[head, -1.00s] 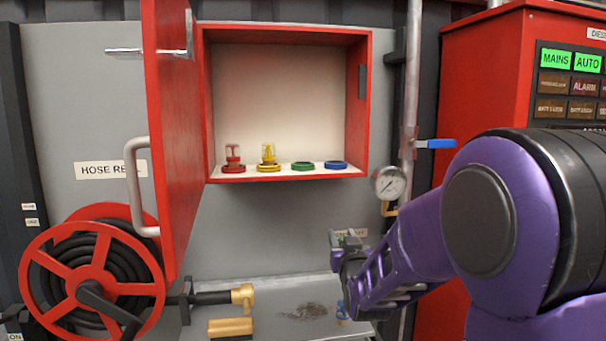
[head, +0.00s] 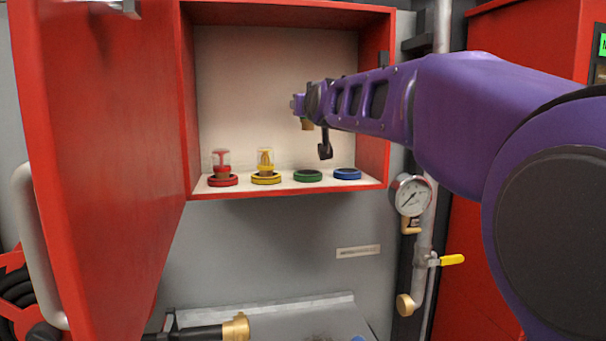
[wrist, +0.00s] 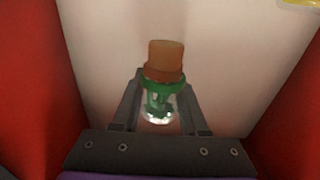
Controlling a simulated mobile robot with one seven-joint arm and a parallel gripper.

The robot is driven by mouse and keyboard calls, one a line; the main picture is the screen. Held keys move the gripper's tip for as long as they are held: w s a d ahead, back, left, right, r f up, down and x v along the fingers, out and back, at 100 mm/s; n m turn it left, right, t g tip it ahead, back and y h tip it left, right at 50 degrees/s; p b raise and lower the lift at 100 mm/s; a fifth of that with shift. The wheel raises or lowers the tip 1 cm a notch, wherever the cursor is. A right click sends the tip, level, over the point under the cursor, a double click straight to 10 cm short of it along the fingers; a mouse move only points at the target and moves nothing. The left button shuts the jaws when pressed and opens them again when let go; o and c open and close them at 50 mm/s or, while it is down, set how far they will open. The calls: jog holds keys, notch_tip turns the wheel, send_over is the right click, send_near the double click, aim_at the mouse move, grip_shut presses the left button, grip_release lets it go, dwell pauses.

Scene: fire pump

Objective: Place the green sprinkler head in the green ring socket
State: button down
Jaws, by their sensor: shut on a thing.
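My gripper (head: 310,116) is up inside or just in front of the red cabinet, above its shelf. In the wrist view my gripper (wrist: 162,92) is shut on the green sprinkler head (wrist: 160,86), with its orange-brown end pointing away from my wrist and its clear part between the fingers. In the head view only its brass-coloured end (head: 307,125) shows, pointing down. The green ring socket (head: 307,175) is empty on the shelf, below my gripper, between the yellow and blue rings.
A red head stands in the red ring (head: 223,180) and a yellow head in the yellow ring (head: 266,178). The blue ring (head: 347,174) is empty. Cabinet walls (head: 372,95) and the open red door (head: 100,150) flank the space. A gauge (head: 410,195) is at right.

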jog(key=b, duration=0.3)
send_over(305, 169)
jog(key=f, duration=0.5)
jog(key=shift+w+f, duration=0.2)
jog(key=shift+w, duration=0.1)
jog(key=shift+f+b, duration=0.3)
jog(key=shift+f, duration=1.9)
jog(key=shift+f, duration=0.1)
jog(key=shift+c, duration=2.2)
grip_release()
